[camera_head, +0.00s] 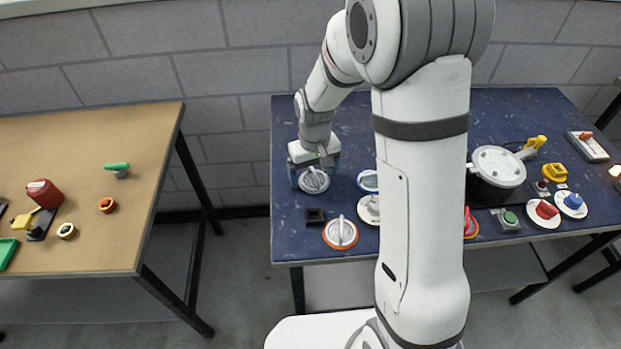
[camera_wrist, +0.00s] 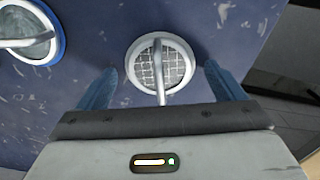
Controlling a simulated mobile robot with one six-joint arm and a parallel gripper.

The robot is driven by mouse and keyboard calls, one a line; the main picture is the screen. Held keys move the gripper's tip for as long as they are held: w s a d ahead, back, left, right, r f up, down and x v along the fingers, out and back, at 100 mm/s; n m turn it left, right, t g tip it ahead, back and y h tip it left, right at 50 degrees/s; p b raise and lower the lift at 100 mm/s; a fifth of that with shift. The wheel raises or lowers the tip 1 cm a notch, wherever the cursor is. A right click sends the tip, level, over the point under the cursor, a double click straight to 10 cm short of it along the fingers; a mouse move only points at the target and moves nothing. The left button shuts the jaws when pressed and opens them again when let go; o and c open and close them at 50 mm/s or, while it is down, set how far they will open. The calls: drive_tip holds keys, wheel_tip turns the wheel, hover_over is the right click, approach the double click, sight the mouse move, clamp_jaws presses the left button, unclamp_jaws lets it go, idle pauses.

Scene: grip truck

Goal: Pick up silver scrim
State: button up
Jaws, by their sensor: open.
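The silver scrim (camera_head: 314,181) is a round mesh disc with a light rim and a pale handle, lying near the left end of the blue table. In the wrist view the silver scrim (camera_wrist: 176,68) sits between my two blue fingers, with its handle pointing toward the gripper body. My gripper (camera_head: 316,172) is right at the scrim in the head view and partly covers it. In the wrist view my gripper (camera_wrist: 162,80) is open, with gaps between both fingers and the disc's rim.
A blue-rimmed disc (camera_head: 367,181) lies close on the right. An orange-rimmed disc (camera_head: 340,233) and a small black block (camera_head: 315,216) lie nearer the front edge. My arm hides the table's middle. A black pot (camera_head: 497,172) stands on the right. A brown table (camera_head: 80,150) is at left.

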drive_tip(key=shift+c, duration=0.4)
drive_tip(key=c, duration=1)
